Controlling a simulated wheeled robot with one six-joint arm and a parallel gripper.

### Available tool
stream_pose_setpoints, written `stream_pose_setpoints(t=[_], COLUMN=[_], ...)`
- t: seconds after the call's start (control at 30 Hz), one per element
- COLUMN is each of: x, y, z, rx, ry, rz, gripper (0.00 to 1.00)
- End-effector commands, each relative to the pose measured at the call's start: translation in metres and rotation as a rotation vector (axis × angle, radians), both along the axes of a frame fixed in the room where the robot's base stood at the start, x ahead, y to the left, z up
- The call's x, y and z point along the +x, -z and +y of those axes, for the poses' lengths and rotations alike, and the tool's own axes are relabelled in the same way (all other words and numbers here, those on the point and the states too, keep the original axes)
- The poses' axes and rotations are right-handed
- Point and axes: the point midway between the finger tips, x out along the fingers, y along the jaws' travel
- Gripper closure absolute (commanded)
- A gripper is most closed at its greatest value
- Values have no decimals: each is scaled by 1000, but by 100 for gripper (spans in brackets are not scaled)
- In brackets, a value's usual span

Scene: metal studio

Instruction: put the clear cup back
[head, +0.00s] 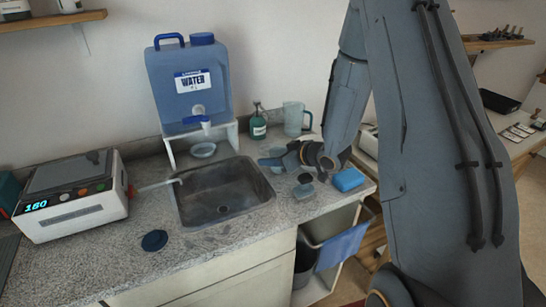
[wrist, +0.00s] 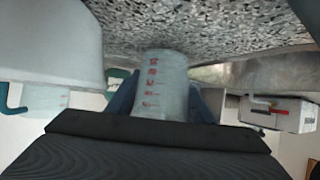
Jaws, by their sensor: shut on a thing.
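The clear cup (wrist: 163,85) has red graduation marks. In the wrist view it stands out between the fingers of my gripper (wrist: 165,105), which is shut on it. The picture is turned over, with the speckled counter at the top, close to the cup's far end; I cannot tell whether they touch. In the head view my gripper (head: 276,161) is low over the counter (head: 240,245), at the right rim of the sink, pointing left. The cup is mostly hidden there.
A blue sponge (head: 348,180) and a small dark round item (head: 305,178) lie right of my gripper. A pitcher (head: 296,118) and green bottle (head: 258,125) stand behind. The sink (head: 222,190) is left, below the water container (head: 189,85). The front-left counter holds a dark lid (head: 154,240).

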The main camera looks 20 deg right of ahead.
Motion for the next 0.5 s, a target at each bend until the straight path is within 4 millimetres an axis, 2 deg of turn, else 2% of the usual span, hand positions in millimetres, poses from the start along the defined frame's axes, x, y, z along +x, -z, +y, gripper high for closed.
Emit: stream_pose_setpoints(t=[0.43,0.47,0.5], x=[0,0,0], y=[6,5,5], z=[0,0,0], rx=[0,0,0], ry=[0,0,0], rz=[0,0,0], gripper=[77,50,45])
